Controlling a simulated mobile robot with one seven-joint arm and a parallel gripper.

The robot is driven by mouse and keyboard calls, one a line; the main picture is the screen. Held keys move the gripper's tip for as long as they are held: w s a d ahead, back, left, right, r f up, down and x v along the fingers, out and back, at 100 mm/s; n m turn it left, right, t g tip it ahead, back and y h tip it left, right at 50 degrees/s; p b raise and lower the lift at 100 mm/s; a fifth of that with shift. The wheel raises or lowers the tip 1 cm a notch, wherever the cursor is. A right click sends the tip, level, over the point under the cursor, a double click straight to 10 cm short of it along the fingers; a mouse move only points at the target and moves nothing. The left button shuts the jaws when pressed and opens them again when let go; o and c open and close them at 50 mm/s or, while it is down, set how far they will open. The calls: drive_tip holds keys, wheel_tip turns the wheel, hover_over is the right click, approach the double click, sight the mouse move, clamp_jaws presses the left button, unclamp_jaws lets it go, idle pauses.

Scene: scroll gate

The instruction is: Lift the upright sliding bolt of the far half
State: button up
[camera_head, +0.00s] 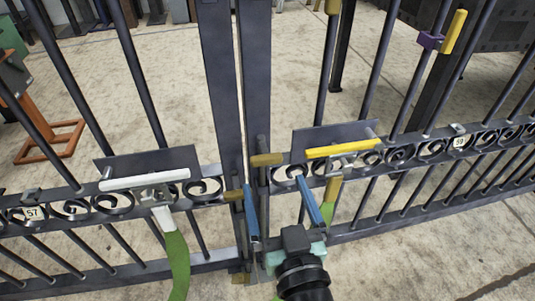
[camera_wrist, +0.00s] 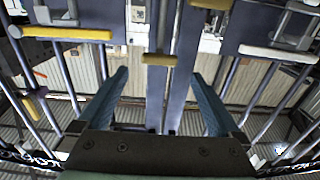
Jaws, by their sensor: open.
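The scroll gate's two halves meet at dark upright posts in the middle of the head view. An upright bolt rod (camera_head: 262,185) with a yellow knob (camera_head: 267,160) stands beside the right post. A second yellow knob (camera_head: 233,195) sits lower, at the left post. I cannot tell which half is the far one. My gripper (camera_head: 273,185) is open, its blue fingers pointing at the posts. In the wrist view, a yellow knob (camera_wrist: 158,59) on an upright rod lies between the directions of my open fingers (camera_wrist: 160,74), apparently beyond their tips. No contact shows.
The right half has a yellow handle (camera_head: 343,148). A purple clamp (camera_head: 430,41) with a yellow grip sits on a bar at upper right. Bars flank my gripper. An orange stand (camera_head: 50,145) is behind the gate.

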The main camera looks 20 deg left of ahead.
sight(268, 162)
drive_tip(key=x, duration=0.8)
drive_tip(key=shift+a+b, duration=0.1)
drive_tip(key=shift+b, duration=0.25)
clamp_jaws()
